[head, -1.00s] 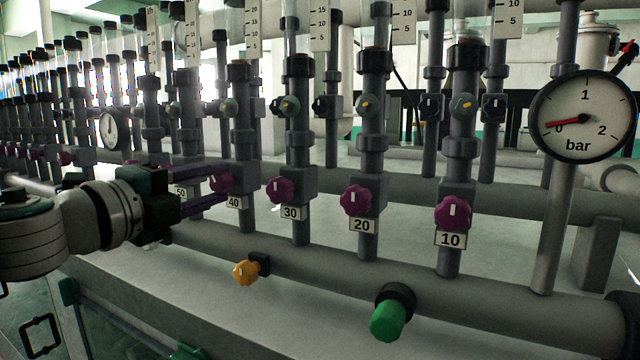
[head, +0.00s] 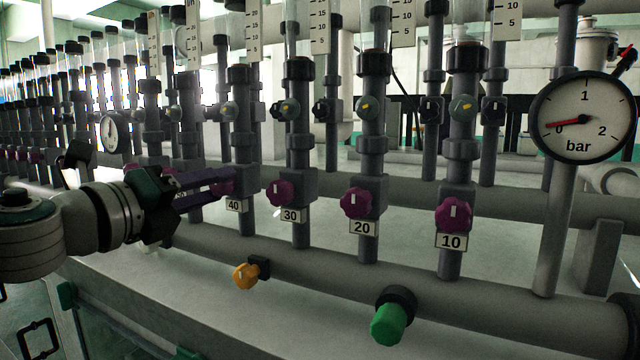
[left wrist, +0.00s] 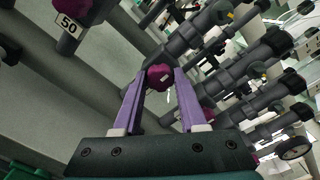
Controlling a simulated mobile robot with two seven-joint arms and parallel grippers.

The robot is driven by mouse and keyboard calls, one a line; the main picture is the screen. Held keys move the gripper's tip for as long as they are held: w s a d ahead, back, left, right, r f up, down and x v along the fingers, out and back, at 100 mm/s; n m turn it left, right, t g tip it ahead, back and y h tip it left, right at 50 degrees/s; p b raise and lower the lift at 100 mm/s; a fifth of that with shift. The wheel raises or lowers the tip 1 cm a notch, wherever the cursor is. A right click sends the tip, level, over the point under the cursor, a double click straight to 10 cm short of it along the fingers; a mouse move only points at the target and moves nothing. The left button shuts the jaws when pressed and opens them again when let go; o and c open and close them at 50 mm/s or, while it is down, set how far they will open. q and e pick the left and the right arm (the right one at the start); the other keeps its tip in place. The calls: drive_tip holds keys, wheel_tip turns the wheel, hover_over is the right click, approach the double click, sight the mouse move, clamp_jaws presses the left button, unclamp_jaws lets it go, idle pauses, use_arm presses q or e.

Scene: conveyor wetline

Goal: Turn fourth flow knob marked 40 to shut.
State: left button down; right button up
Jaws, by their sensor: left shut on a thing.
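The purple flow knob marked 40 (head: 222,186) is on the fourth valve pipe from the right, above its white 40 label (head: 235,205). My left gripper (head: 222,183) comes in from the left, its two purple fingers around this knob and shut on it. My right gripper is not in view.
Purple knobs marked 30 (head: 280,193), 20 (head: 355,202) and 10 (head: 454,213) stand to the right. A yellow knob (head: 245,274) and a green knob (head: 388,323) sit below on the lower pipe. A pressure gauge (head: 583,117) is at the right.

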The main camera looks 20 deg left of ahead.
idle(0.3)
use_arm(q)
drive_tip(key=shift+c, duration=2.2)
unclamp_jaws()
drive_tip(key=shift+s, duration=0.1)
drive_tip(key=shift+s+a+f+b, duration=0.1)
drive_tip(key=shift+s+b, duration=0.15)
drive_tip(key=shift+b, duration=0.05)
drive_tip(key=s+b, duration=0.3)
drive_tip(key=s, duration=0.6)
drive_tip(key=shift+a, duration=0.3)
drive_tip(key=shift+s, duration=0.1)
